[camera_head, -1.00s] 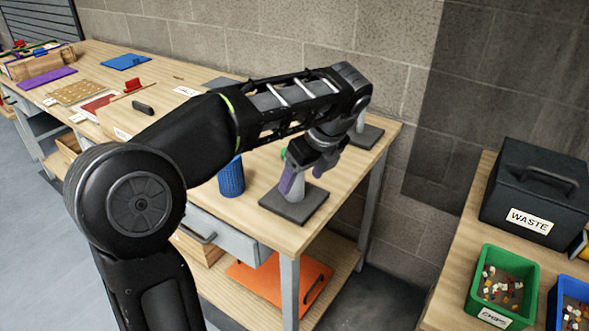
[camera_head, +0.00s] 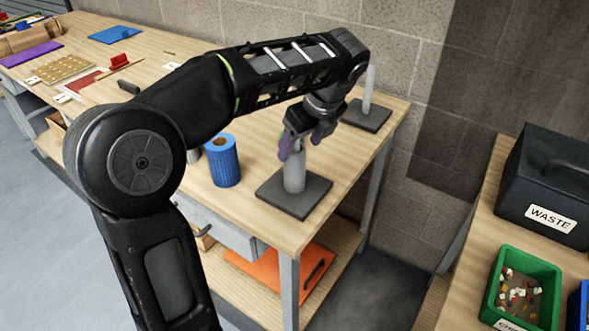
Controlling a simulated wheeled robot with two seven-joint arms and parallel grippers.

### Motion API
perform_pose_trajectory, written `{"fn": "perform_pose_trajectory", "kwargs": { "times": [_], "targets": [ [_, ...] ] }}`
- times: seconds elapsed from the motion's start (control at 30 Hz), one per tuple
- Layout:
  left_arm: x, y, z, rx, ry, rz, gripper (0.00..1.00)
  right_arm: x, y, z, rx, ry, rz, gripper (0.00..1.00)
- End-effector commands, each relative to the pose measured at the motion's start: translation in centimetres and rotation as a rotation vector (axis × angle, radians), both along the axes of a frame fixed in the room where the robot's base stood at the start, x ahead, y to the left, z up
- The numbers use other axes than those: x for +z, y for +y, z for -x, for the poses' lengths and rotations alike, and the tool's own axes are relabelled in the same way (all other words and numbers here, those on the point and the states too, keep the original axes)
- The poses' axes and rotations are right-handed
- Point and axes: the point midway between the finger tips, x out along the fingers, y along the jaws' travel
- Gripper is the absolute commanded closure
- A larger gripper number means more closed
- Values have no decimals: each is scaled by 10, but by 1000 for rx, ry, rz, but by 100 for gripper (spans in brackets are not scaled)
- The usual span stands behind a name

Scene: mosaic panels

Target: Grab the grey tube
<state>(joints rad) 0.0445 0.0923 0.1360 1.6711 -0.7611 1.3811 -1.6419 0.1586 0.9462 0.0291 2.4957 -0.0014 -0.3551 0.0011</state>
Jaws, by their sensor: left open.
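The grey tube (camera_head: 294,176) stands upright on a dark square base (camera_head: 308,202) near the front right corner of the workbench (camera_head: 240,218). My left gripper (camera_head: 302,146) points down at the tube's top, with purple-grey fingers at its upper end. It is open. Part of the tube's top is hidden by the fingers, and I cannot tell whether they touch it. My right gripper is out of view.
A blue mesh-patterned cylinder (camera_head: 223,163) stands just left of the tube. Another dark base with a thin grey post (camera_head: 368,92) stands behind, near the wall. A black waste box (camera_head: 546,190) and a green chip bin (camera_head: 520,290) are on the right-hand table.

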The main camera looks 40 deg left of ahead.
Motion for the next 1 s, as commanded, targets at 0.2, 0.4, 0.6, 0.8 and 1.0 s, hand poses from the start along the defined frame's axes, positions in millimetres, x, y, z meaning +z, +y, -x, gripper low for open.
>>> {"fn": "perform_pose_trajectory", "kwargs": {
  "times": [0.2,0.4,0.6,0.8,1.0],
  "targets": [
    [-7,2,-1,-1,0,0,30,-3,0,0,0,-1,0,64],
    [-9,3,0,-1,1,0,30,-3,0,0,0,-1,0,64],
    [-31,12,1,1,4,-1,30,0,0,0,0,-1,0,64],
    [-53,20,-2,0,1,0,30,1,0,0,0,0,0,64],
    [-56,21,-2,0,-1,0,30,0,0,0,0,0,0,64]
  ]
}}
